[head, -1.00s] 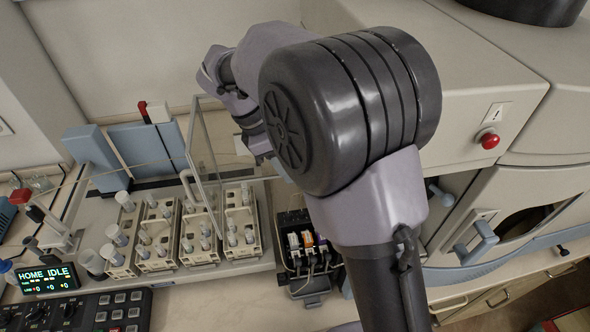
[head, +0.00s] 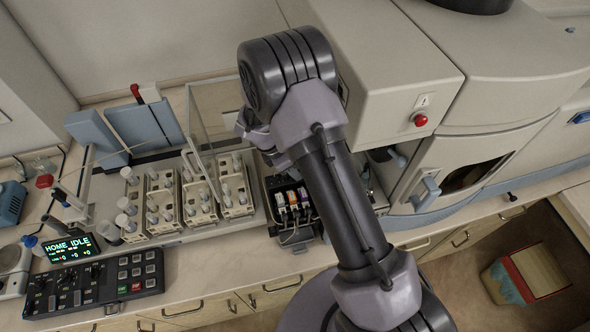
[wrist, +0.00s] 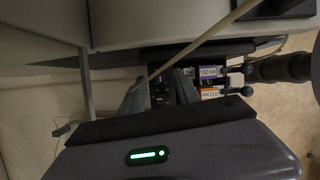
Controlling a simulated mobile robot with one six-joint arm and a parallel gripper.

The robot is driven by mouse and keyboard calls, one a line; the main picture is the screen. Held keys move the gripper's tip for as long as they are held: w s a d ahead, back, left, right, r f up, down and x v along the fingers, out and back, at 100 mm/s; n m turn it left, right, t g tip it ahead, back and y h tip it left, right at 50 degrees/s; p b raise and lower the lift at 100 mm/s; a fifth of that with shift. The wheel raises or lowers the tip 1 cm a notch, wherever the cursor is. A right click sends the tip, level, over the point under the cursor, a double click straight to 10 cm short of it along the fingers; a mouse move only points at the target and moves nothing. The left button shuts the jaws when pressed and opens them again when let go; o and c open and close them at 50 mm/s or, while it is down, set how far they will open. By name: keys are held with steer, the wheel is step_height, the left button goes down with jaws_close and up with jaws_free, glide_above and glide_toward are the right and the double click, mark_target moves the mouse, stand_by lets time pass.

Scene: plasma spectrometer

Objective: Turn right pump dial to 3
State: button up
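The dark pump unit (head: 283,237) sits on the bench below the white instrument, with several cassettes carrying coloured labels on it. In the wrist view, a purple-labelled cassette (wrist: 208,72) and an orange-labelled one (wrist: 209,92) show just right of my fingers. I cannot pick out the right pump dial or its setting. My gripper (wrist: 161,92) is open, its two grey fingers apart, with dark pump parts seen between and beyond them. I see no grip on anything. In the head view my arm hides the fingers.
Racks of white-capped vials (head: 187,212) and a clear upright panel (head: 206,125) stand left of the pump. The instrument front (head: 390,70) overhangs behind. A control panel (head: 95,284) with knobs and a display (head: 70,248) reading HOME IDLE lie at lower left. A thin tube (wrist: 200,40) crosses the wrist view.

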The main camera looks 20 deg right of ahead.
steer(key=shift+x, duration=0.85)
jaws_close()
steer(key=m+g, duration=0.1)
steer(key=m, duration=0.2)
steer(key=shift+w+f+b, duration=0.1)
steer(key=shift+w+b, duration=0.05)
steer(key=shift+b, duration=0.25)
steer(key=shift+m+g, duration=0.4)
steer(key=shift+m, duration=0.5)
jaws_free()
